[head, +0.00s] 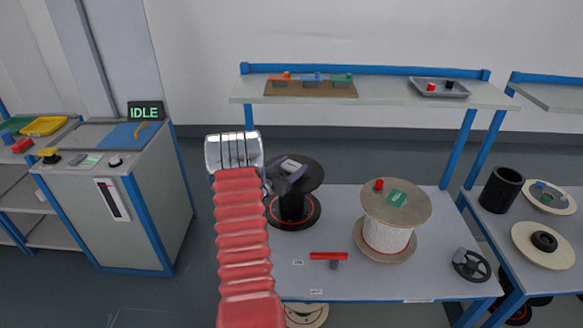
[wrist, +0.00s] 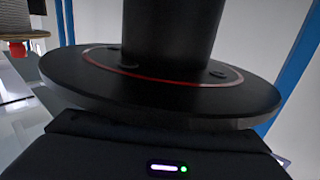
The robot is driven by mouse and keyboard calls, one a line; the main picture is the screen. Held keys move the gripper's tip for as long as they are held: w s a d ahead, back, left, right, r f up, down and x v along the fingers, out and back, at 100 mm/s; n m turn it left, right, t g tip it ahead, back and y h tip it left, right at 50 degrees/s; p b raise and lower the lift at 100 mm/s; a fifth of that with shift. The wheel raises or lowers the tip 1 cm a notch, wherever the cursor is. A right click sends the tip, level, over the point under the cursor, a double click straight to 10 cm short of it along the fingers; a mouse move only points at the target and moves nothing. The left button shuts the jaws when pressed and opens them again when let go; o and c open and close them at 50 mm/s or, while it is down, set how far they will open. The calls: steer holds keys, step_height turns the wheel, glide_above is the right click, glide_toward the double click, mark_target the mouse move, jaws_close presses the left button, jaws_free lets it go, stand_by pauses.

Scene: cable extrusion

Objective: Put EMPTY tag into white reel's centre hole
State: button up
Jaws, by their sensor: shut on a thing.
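The white reel (head: 387,236) stands upright on the table, with wooden flanges. On its top flange lie a green tag (head: 396,198), its lettering too small to read, and a red knob (head: 378,185). I cannot tell which is the EMPTY tag; the centre hole is not clearly visible. My gripper (head: 284,182) is left of the white reel, at the upper flange of the black reel (head: 292,207). In the wrist view the black reel's flange (wrist: 190,100) meets the gripper housing. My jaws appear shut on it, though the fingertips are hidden.
A red bar (head: 328,256) lies on the table (head: 355,282) between the reels. A dark hand wheel (head: 471,265) stands at the front right. A shelf (head: 385,92) behind carries a tray (head: 438,87). A side table at right holds more reels (head: 543,246).

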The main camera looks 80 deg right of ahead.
steer(key=shift+f, duration=0.55)
steer(key=o, duration=0.7)
steer(key=shift+o, duration=0.2)
steer(key=shift+a, duration=0.1)
steer(key=shift+v, duration=5.45)
